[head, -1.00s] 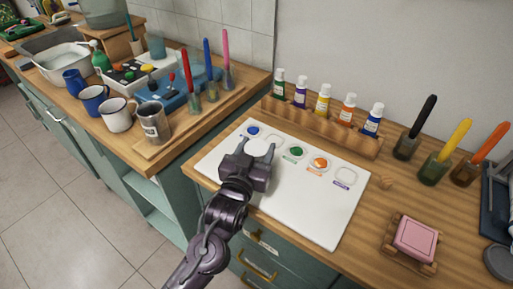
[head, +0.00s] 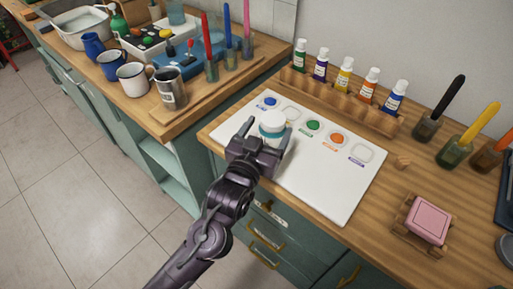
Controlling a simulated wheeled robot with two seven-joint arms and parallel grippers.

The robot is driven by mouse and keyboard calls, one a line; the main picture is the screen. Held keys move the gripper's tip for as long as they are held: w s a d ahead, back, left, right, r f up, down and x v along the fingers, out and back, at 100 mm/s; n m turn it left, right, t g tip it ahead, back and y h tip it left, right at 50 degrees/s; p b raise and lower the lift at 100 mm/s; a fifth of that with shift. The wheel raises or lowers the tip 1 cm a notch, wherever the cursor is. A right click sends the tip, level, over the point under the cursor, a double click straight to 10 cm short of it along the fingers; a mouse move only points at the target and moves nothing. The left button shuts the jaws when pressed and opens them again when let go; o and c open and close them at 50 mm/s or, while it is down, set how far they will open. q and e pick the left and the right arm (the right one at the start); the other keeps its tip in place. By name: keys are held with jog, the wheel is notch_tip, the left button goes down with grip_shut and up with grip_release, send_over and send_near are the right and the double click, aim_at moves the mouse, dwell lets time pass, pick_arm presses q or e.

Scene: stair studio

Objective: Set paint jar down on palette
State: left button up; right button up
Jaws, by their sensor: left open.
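The paint jar (head: 273,126), with a white lid and a teal band, stands upright on the white palette (head: 325,195). It is near the palette's far left part, between the blue and green paint wells. It covers part of the well behind it, so I cannot tell whether it sits in a well. My left gripper (head: 264,136) is open, its fingers on either side of the jar's near side. A narrow gap seems to show, but contact is hard to judge. My right gripper is not in view.
A wooden rack (head: 338,100) of several paint bottles stands behind the palette. Brush jars (head: 428,126) and a pink block (head: 428,221) on a wooden stand are to the right. Mugs (head: 134,79) stand on the left counter. The palette's near right part is clear.

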pick_arm(q)
jog(key=v, duration=0.8)
jog(key=shift+b, duration=0.4)
